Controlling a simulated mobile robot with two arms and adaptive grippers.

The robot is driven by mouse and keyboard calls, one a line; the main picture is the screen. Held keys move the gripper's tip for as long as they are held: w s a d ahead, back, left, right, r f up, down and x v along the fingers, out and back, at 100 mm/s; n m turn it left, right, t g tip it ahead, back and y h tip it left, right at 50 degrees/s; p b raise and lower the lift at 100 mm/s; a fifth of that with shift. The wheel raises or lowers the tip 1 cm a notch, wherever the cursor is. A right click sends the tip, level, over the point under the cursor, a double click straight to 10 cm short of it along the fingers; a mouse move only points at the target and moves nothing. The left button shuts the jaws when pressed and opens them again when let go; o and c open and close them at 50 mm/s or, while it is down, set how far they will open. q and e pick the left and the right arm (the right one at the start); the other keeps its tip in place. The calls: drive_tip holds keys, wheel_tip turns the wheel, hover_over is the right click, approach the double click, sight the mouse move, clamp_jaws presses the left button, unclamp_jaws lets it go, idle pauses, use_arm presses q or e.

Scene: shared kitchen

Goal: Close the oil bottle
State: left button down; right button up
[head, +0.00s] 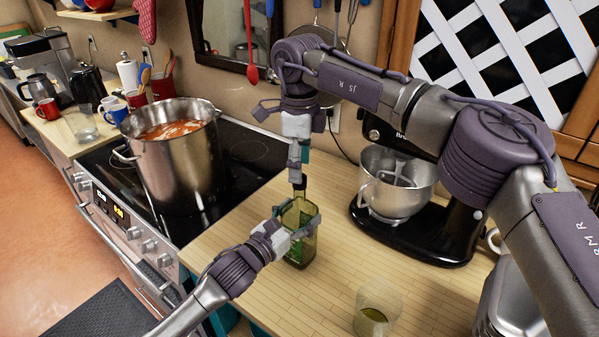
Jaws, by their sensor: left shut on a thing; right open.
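The oil bottle (297,250) is green glass and stands upright on the wooden counter. My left gripper (300,216) comes in from the lower left and is shut around the bottle's upper body. My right gripper (297,172) points straight down over the bottle's neck, with its jaws open. A small dark piece, seemingly the bottle's cap (299,185), shows at the top of the neck right under the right fingertips. I cannot tell whether it is fully seated or touches the fingers. The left gripper hides part of the bottle.
A stand mixer with a steel bowl (403,195) stands right of the bottle. A glass with some oil (378,308) is at the counter's front. A large soup pot (175,165) sits on the stove (245,150) at left. Bare counter (225,240) lies left of the bottle.

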wheel_tip(320, 180, up, 9)
idle(0.3)
drive_tip(key=shift+r, duration=0.1)
use_arm(q)
unclamp_jaws()
drive_tip(key=v, duration=1.2)
